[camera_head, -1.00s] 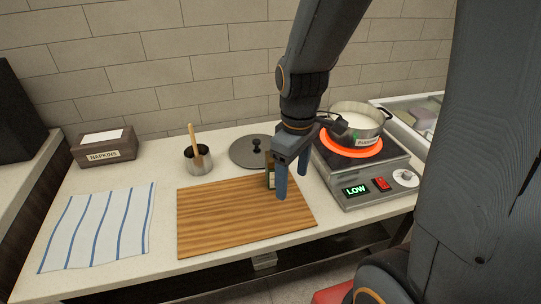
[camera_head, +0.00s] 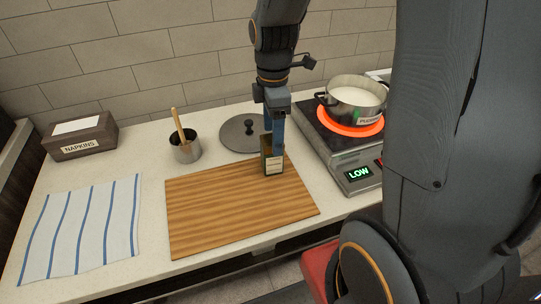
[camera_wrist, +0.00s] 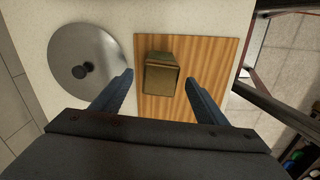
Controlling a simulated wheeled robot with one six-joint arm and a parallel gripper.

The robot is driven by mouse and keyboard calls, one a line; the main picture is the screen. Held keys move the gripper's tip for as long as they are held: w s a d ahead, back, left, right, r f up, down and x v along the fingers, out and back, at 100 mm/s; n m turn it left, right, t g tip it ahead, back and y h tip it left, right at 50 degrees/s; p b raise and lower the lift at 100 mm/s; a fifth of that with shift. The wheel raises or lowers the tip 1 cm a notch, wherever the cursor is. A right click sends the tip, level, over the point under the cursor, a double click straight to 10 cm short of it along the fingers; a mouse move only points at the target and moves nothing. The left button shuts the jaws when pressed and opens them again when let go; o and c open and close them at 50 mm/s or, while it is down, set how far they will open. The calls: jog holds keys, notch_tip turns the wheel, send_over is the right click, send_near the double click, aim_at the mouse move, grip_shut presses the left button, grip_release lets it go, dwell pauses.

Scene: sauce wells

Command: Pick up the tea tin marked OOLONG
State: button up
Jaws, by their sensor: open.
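A dark, boxy tin (camera_head: 272,160) with a pale label stands upright near the back edge of the wooden board (camera_head: 225,215). Its lettering is too small to read, so I cannot confirm OOLONG. In the wrist view the tin (camera_wrist: 162,78) shows a brownish-gold top, lying between the finger lines and a little beyond the tips. My gripper (camera_wrist: 158,78) is open and empty, one finger on each side of the tin, with gaps showing. In the head view my gripper (camera_head: 274,138) points down at the tin, and a finger overlaps it.
A round grey lid (camera_head: 240,135) lies behind the board. A metal cup (camera_head: 185,152) with a wooden stick stands left of it. At right, a pot (camera_head: 355,106) sits on a glowing burner marked LOW. A striped cloth (camera_head: 80,230) and napkin box (camera_head: 80,136) are at left.

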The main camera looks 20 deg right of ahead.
aim_at(272, 156)
jog(key=shift+w+f, duration=0.15)
jog(key=shift+f, duration=0.3)
jog(key=shift+a+f+p, duration=0.1)
jog(key=shift+f+p, duration=0.45)
jog(key=shift+f, duration=3.3)
jog(key=c, duration=1.3)
jog(key=shift+o, duration=0.2)
